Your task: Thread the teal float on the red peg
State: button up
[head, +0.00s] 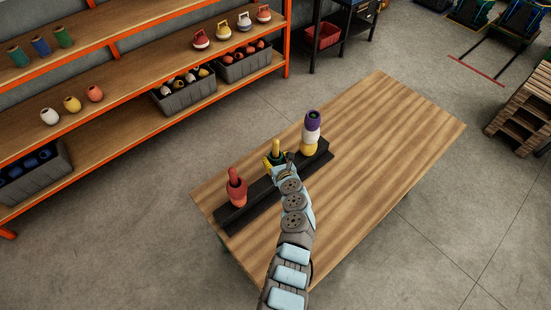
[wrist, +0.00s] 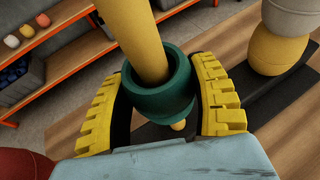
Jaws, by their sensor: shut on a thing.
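The teal float (wrist: 180,112) is a thick ring around the yellow peg (wrist: 143,40), which stands up through its hole. My gripper (wrist: 168,105) is shut on the teal float, with a yellow ribbed finger on each side. A small yellow piece shows just under the float. In the head view the float (head: 275,159) is largely hidden by my gripper (head: 277,158), at the middle of the black rack. The red peg (head: 233,174) stands at the rack's left end, with a red float (head: 237,191) around it.
At the black rack's (head: 230,221) right end, a stack of yellow (head: 309,149), white (head: 310,135) and purple (head: 312,120) floats stands close to my gripper. The wooden table (head: 390,135) is clear to the right. Shelves (head: 130,115) with floats and bins stand behind.

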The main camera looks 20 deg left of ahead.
aim_at(275, 140)
jog(key=shift+r+p, duration=7)
jog(key=shift+r, duration=0.1)
jog(key=shift+a+r, duration=0.15)
jog(key=shift+r, duration=0.2)
jog(key=shift+r+b, duration=0.3)
jog(key=shift+r, duration=0.5)
jog(key=shift+r, duration=0.1)
